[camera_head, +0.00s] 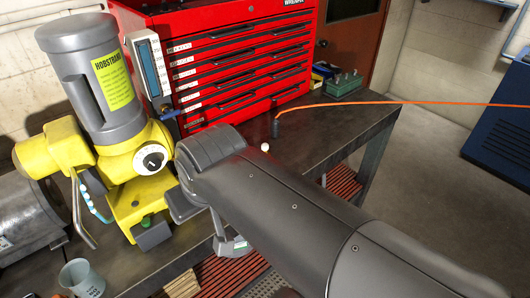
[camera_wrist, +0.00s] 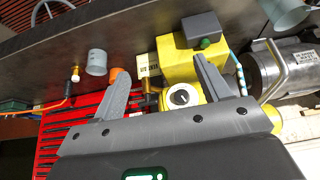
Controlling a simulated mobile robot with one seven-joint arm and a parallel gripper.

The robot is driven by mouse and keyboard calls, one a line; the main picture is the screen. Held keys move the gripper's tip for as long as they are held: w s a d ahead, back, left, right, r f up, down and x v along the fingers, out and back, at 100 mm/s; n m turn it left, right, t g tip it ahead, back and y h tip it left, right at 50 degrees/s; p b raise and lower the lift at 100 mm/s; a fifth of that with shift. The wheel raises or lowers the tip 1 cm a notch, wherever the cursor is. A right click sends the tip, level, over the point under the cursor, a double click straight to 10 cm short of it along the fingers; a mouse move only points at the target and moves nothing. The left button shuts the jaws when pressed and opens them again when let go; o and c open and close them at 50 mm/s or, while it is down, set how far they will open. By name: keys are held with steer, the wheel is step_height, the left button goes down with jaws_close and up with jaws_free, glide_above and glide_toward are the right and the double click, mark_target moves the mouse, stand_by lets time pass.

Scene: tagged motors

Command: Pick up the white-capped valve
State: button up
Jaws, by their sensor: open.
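A small valve with a round white cap (camera_head: 265,147) stands on the dark workbench, just past my arm in the head view. Most of its body is hidden there behind my arm. In the wrist view it appears as a small brass-coloured fitting (camera_wrist: 76,73) at the left, apart from my fingers. My gripper (camera_wrist: 161,64) is open, with its two grey fingers spread and nothing held between them. The valve lies outside the fingers, to the left of the left one. In the head view, my arm hides most of the gripper.
A yellow and grey machine (camera_head: 100,85) stands at the left of the workbench (camera_head: 330,138). A red tool chest (camera_head: 225,50) stands behind. A black cylinder with an orange cable (camera_head: 275,128) is close to the valve.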

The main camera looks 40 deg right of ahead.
steer(key=c, duration=0.4)
steer(key=m+g, duration=0.4)
steer(key=m, duration=0.3)
glide_above(265, 145)
steer(key=shift+h, duration=0.4)
steer(key=f, duration=0.7)
steer(key=shift+s+a+f, duration=0.35)
steer(key=shift+a, duration=0.05)
steer(key=f, duration=0.6)
steer(key=d+f, duration=0.1)
steer(key=f, duration=0.3)
steer(key=shift+w, duration=0.4)
